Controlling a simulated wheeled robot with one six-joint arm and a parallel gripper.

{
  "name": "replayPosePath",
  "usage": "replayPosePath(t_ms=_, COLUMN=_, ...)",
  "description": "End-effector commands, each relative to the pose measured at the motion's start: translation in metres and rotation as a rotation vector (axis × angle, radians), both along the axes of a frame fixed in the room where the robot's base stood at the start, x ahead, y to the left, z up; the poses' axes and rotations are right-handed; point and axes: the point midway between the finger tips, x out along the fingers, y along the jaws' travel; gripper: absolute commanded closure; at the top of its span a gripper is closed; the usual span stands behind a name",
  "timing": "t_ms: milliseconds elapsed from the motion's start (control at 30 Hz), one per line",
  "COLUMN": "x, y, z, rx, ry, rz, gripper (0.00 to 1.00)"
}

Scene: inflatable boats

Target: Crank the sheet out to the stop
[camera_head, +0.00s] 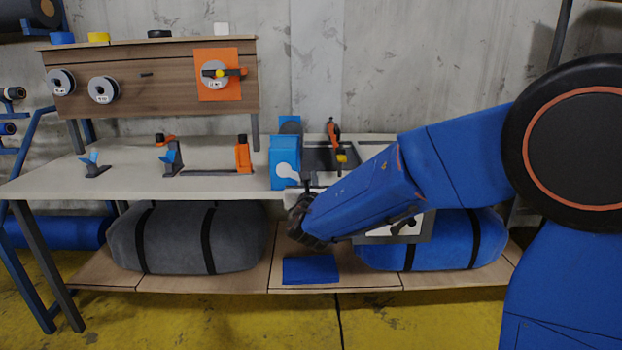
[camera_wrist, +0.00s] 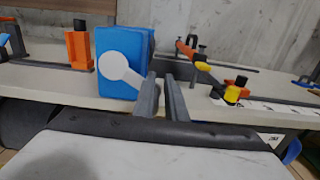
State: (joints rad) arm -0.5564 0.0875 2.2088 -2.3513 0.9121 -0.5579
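A blue box with a white crank (camera_head: 287,172) stands on the workbench, left of the arm. In the wrist view the blue box (camera_wrist: 109,42) is left of centre, and its white crank (camera_wrist: 120,68) has a round hub and an arm slanting down right towards my fingers. My gripper (camera_wrist: 164,78) points at the bench beside the crank's end, its two grey fingers parallel with a narrow gap and nothing seen between them. Whether a finger touches the crank cannot be told. In the head view my gripper (camera_head: 308,187) is partly hidden by my arm. I cannot make out the sheet for certain.
Orange clamps (camera_head: 243,155) and small blue-handled tools (camera_head: 92,163) stand on the left of the bench. An orange-handled tool with a yellow part (camera_wrist: 232,94) is right of my fingers. A grey roll (camera_head: 185,238) and a blue roll (camera_head: 450,240) lie on the lower shelf.

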Motion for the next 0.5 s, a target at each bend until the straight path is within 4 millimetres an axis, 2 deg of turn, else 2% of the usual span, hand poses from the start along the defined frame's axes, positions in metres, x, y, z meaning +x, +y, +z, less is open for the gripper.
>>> replayPosePath(t_ms=33, x=-0.002, y=0.007, z=-0.013, rx=-0.01, ry=0.024, rz=0.017, gripper=0.62)
replayPosePath(t_ms=167, x=-0.007, y=0.007, z=-0.013, rx=-0.01, ry=0.024, rz=0.017, gripper=0.6)
replayPosePath(t_ms=233, x=-0.014, y=0.008, z=-0.012, rx=-0.009, ry=0.024, rz=0.017, gripper=0.55)
replayPosePath(t_ms=267, x=-0.017, y=0.008, z=-0.012, rx=-0.009, ry=0.024, rz=0.018, gripper=0.34)
replayPosePath(t_ms=300, x=-0.02, y=0.008, z=-0.012, rx=-0.009, ry=0.023, rz=0.017, gripper=0.09)
replayPosePath(t_ms=500, x=-0.039, y=0.006, z=-0.007, rx=-0.005, ry=0.016, rz=0.012, gripper=0.09)
